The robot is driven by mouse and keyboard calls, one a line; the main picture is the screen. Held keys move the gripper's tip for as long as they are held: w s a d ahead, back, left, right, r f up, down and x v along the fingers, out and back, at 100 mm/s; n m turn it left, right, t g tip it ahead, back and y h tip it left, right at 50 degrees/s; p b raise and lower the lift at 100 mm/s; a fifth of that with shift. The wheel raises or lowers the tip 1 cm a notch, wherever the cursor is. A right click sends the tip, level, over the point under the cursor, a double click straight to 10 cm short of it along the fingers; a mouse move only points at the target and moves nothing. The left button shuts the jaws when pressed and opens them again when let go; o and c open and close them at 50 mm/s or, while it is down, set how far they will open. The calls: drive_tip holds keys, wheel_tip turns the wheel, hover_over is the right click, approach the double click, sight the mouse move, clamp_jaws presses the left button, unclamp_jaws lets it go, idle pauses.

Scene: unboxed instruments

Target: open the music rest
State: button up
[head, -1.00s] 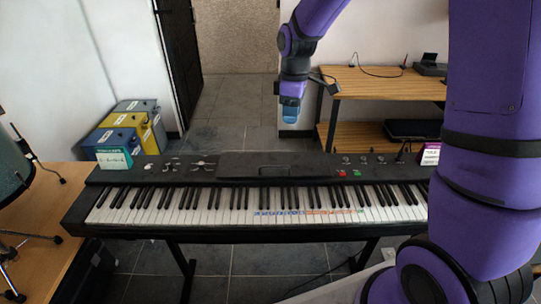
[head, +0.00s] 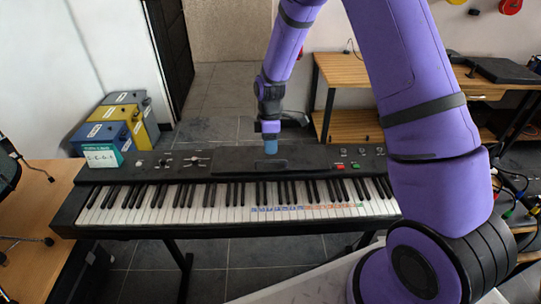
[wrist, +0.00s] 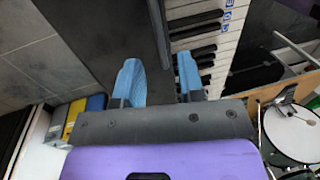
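The black keyboard (head: 140,172) stands on its legs, and its music rest (head: 225,164) is a dark panel lying flat along the middle of its top. My gripper (head: 270,148) points down at the back edge of the rest, right of its middle; contact cannot be told. In the wrist view my gripper (wrist: 158,62) has its two blue fingers apart, over the keyboard's dark top (wrist: 90,30). Nothing is clearly held between them. The white and black keys (wrist: 205,40) lie beyond the right finger.
Blue and yellow box files (head: 125,115) and a teal box (head: 103,156) stand left of the keyboard. A wooden desk (head: 350,70) is behind on the right. The grey tiled floor (head: 215,105) behind the keyboard is open. Part of a drum (wrist: 290,130) shows in the wrist view.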

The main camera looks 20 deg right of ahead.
sight(271, 156)
drive_tip(key=shift+s+a+f, duration=0.1)
drive_tip(key=shift+s+f, duration=0.1)
drive_tip(key=shift+f, duration=0.85)
drive_tip(key=shift+s+f, duration=0.2)
drive_tip(key=shift+f, duration=0.8)
clamp_jaws()
